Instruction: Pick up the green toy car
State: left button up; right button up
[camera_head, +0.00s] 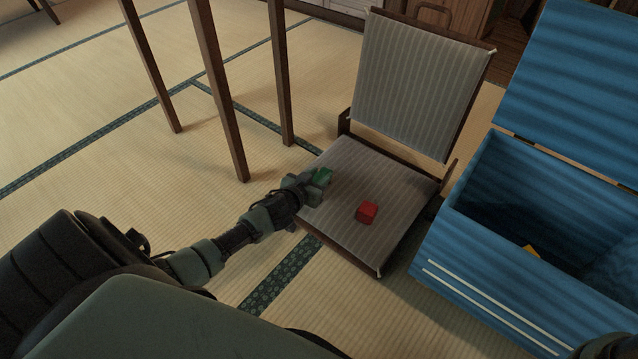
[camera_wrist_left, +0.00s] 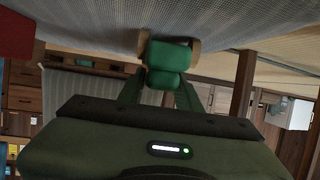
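The green toy car (camera_head: 322,176) is at the left side of the grey striped seat of a legless chair. My left gripper (camera_head: 314,181) is at the car. In the left wrist view the green car (camera_wrist_left: 168,62) sits between the two fingertips, which touch its sides, so the gripper looks shut on it. Whether the car rests on the seat or is just above it is hard to tell. A dark part of my right arm shows at the bottom right corner of the head view; its fingers cannot be made out.
A red block-like toy (camera_head: 367,212) lies on the chair seat (camera_head: 385,240). The chair's backrest (camera_head: 420,80) stands behind. An open blue chest (camera_head: 480,262) with something yellow (camera_head: 530,251) inside stands at the right. Wooden legs (camera_head: 222,110) stand behind my left arm. Tatami floor is open at left.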

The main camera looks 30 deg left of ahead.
pick_arm(q)
grip_shut()
jog(key=shift+r, duration=0.1)
